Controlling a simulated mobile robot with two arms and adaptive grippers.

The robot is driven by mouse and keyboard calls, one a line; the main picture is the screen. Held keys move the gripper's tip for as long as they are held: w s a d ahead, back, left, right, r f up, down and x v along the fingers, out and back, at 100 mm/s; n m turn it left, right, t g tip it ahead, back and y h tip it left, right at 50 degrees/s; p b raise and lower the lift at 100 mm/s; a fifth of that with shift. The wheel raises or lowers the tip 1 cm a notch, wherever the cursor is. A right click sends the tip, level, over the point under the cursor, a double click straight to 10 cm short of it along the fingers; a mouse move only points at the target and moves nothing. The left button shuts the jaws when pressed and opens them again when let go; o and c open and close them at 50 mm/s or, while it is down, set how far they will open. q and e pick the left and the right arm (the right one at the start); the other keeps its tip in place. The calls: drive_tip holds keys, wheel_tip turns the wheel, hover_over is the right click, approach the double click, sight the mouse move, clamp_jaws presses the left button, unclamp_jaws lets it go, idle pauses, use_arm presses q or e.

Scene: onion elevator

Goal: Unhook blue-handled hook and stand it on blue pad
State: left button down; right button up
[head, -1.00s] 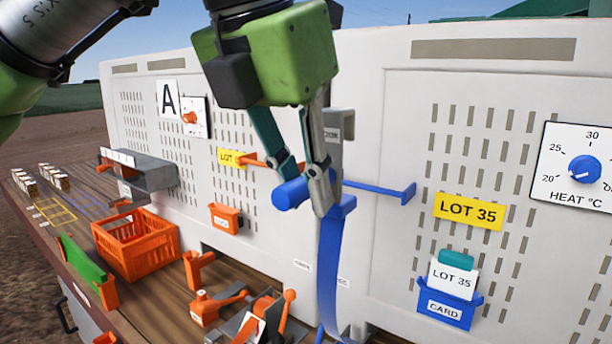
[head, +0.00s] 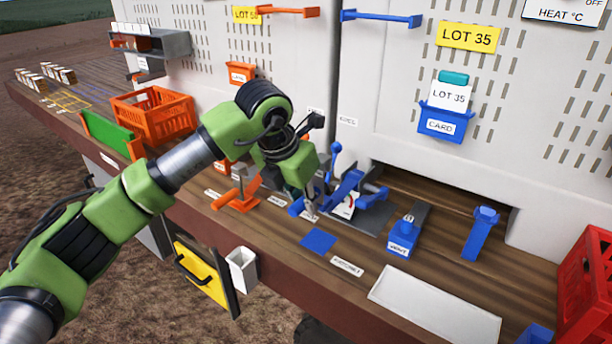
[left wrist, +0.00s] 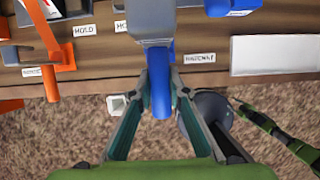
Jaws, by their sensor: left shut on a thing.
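The blue-handled hook shows in the left wrist view, with its blue handle (left wrist: 161,98) between my left gripper's fingers and a grey part (left wrist: 151,20) beyond it. My left gripper (left wrist: 160,82) is shut on that handle. In the head view my left gripper (head: 313,207) is low over the front of the bench, behind the blue pad (head: 318,241). There the hook is mostly hidden by the gripper and mixed with the blue parts behind. I cannot tell whether it touches the bench. The pad looks bare. My right gripper is out of view.
The blue peg (head: 382,18) on the panel is empty. A blue lever device (head: 372,192) stands close behind the gripper and an orange one (head: 237,197) to its left. A white plate (head: 435,303) and a red crate (head: 590,290) are to the right.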

use_arm(q)
drive_tip(key=shift+s+f, duration=0.1)
drive_tip(key=shift+f, duration=0.65)
drive_tip(key=shift+f+b, duration=1.7)
drive_tip(key=shift+f, duration=2.95)
